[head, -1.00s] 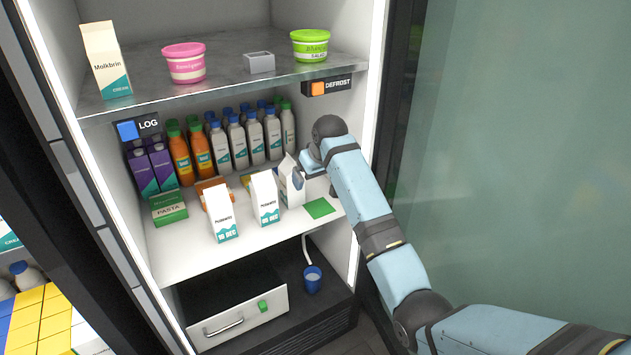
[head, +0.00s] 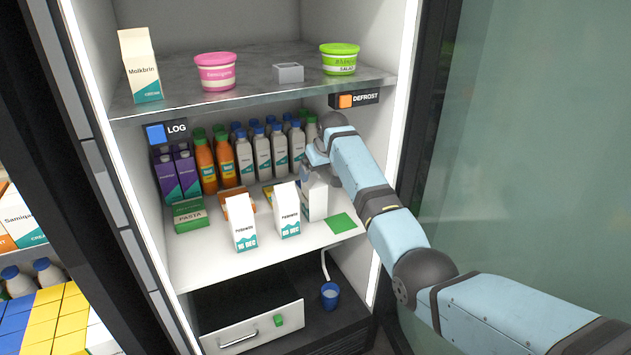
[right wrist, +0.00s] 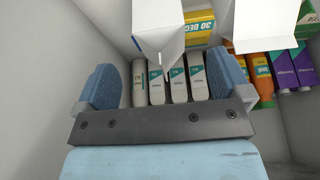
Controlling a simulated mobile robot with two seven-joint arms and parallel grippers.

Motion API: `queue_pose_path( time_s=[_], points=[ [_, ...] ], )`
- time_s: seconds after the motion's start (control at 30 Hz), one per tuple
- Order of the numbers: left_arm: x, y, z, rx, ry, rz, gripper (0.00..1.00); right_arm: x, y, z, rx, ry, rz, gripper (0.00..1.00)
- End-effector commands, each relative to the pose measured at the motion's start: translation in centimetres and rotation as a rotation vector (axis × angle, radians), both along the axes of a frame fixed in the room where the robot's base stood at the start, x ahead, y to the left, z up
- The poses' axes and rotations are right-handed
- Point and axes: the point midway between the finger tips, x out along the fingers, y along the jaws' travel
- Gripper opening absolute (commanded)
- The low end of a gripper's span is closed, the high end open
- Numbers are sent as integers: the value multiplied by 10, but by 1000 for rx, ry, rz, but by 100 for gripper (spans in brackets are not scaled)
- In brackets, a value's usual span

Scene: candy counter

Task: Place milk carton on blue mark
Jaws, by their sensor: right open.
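Three white milk cartons stand on the middle shelf: a left one (head: 242,224) marked DEC, a middle one (head: 287,212) also marked DEC, and a right one (head: 314,203) with no print visible. A green square mark (head: 342,223) lies just right of the right carton; I see no blue mark on this shelf. My right gripper (head: 311,172) is at the right carton's top, partly hidden by my arm. In the right wrist view its jaws (right wrist: 168,90) are apart, with nothing between the pads; white cartons (right wrist: 158,25) show beyond. My left gripper is out of view.
Bottles (head: 263,155) stand in rows behind, with a green pasta box (head: 190,215) at left. The upper shelf (head: 250,88) hangs above my gripper and holds another carton (head: 140,66) and tubs. An open drawer (head: 250,325) and blue cup (head: 329,295) are below.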

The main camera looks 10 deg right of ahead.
Motion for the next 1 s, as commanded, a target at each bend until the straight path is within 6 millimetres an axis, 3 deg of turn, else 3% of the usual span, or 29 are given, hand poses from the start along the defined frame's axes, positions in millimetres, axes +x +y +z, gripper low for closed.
queue_pose_path(
  time_s=[0.13, 0.3, 0.47, 0.87, 1.0],
  points=[
    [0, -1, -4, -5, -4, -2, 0, 19, 4, -1, 0, 2, 0, 96],
    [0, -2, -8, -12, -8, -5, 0, 28, 6, -30, 0, 2, 0, 96],
    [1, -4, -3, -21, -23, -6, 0, 34, 7, -43, 0, 2, 0, 96],
    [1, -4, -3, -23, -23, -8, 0, 36, 7, -46, -1, 0, 0, 96],
    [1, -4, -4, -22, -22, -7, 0, 35, 7, -46, -1, 0, 0, 66]
  ],
)
